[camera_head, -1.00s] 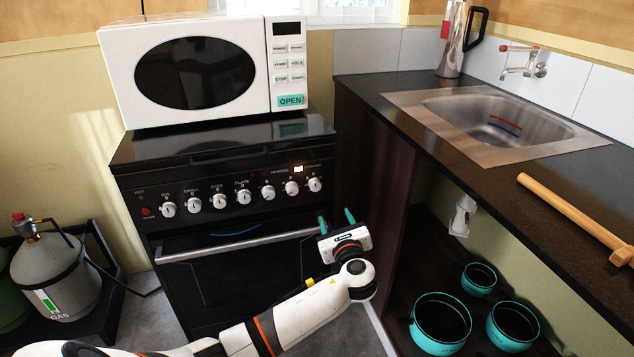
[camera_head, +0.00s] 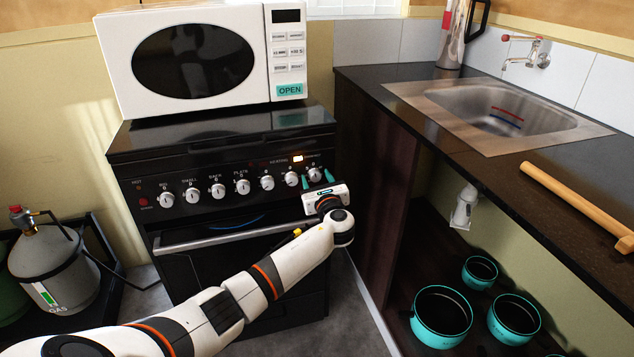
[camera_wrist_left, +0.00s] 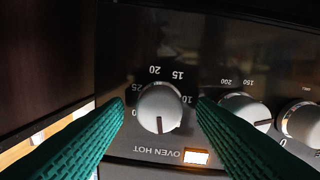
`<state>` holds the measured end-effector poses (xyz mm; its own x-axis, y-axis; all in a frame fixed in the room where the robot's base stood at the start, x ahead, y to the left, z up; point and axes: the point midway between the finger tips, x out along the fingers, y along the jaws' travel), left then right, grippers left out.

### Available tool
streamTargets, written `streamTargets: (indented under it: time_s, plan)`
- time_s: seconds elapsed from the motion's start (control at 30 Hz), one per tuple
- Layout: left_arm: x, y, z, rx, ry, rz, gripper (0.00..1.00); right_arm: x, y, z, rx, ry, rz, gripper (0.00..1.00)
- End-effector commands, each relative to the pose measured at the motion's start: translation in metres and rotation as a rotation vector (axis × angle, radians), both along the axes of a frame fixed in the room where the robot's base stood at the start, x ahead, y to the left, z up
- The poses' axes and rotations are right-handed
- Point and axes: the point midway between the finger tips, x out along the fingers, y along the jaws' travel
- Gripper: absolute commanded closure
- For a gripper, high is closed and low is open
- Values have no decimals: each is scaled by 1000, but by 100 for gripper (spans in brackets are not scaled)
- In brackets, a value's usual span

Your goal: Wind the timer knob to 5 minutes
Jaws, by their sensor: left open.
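The timer knob (camera_head: 314,174) is the rightmost knob on the black stove's front panel. In the left wrist view, which is upside down, the knob (camera_wrist_left: 160,107) is round and silver-white, with 10, 15, 20 and 25 printed around it. Its dark pointer line points down in that view, away from the 15 and 20. My left gripper (camera_head: 317,180) is open in front of the panel. In the wrist view its green fingers (camera_wrist_left: 161,108) lie on either side of the knob, with gaps visible. My right gripper is not in view.
Another knob (camera_wrist_left: 246,112) sits close beside the timer knob. A lit indicator (camera_wrist_left: 197,157) is near it. The oven handle (camera_head: 235,235) runs below the panel. The microwave (camera_head: 200,60) stands on the stove. The counter's dark side wall (camera_head: 375,190) is close on the right.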

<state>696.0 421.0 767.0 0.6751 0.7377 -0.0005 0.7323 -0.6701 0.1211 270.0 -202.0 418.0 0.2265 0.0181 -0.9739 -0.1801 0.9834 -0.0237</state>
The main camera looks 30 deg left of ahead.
Motion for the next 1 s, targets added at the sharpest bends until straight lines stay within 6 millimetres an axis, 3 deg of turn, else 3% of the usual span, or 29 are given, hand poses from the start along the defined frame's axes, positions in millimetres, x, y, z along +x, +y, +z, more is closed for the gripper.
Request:
streamTargets:
  time_s: [0.27, 0.53, 1.0]
  plan:
    - [1, 1, 0, -1, -1, 0, 48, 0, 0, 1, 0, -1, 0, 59]
    - [1, 1, 0, -1, -1, 0, 93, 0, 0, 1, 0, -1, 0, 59]
    - [1, 1, 0, -7, -7, 0, 93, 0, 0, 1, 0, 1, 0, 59]
